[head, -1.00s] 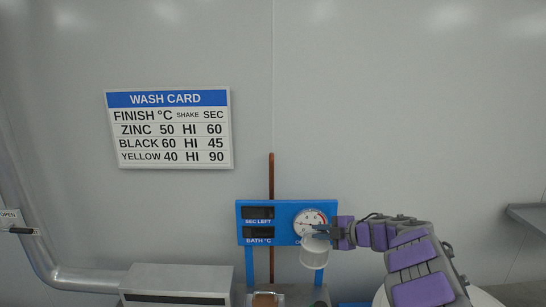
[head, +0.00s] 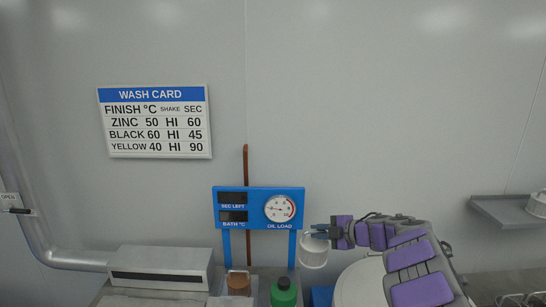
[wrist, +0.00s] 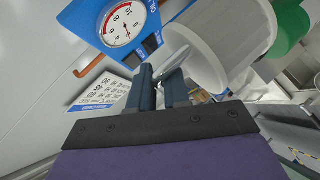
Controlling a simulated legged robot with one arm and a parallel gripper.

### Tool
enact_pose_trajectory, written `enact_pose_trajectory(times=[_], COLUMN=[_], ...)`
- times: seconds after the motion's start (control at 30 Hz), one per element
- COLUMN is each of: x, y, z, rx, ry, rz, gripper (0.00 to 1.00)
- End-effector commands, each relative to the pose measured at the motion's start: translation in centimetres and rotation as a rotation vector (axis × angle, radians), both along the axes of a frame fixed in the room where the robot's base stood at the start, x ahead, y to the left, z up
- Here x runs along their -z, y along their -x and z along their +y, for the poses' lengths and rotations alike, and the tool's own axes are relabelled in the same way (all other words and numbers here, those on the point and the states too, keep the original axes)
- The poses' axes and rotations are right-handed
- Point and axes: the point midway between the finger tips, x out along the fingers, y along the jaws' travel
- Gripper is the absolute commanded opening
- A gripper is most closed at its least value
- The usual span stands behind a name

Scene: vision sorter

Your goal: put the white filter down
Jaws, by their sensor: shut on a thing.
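The white filter (head: 313,252) is a round, cup-like piece hanging from my gripper (head: 319,231), just right of the blue gauge panel (head: 258,208). My gripper is shut on its upper edge and holds it up in the air. In the wrist view the filter (wrist: 202,55) fills the upper middle, tilted in the picture, with my fingers (wrist: 162,80) at its near edge. The fingertips' exact contact is partly hidden.
A green-capped bottle (head: 284,293) and a copper-coloured pot (head: 238,283) stand below the panel. A grey metal box (head: 160,268) is at left. A white round drum (head: 360,287) is below my arm. A wall shelf (head: 500,210) at right bears a white object (head: 538,204).

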Motion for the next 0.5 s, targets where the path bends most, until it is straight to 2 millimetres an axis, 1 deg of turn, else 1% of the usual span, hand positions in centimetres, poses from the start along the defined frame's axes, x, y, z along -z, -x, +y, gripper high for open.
enact_pose_trajectory(times=[0.23,0.4,0.5], x=[0.1,-0.1,0.0], y=[-1.0,-1.4,-1.7], z=[1.7,3.9,4.8], rx=[0.069,0.126,0.177], ry=[-0.008,-0.003,-0.003], rz=[0.002,-0.002,0.0], gripper=[0.0,0.0,0.0])
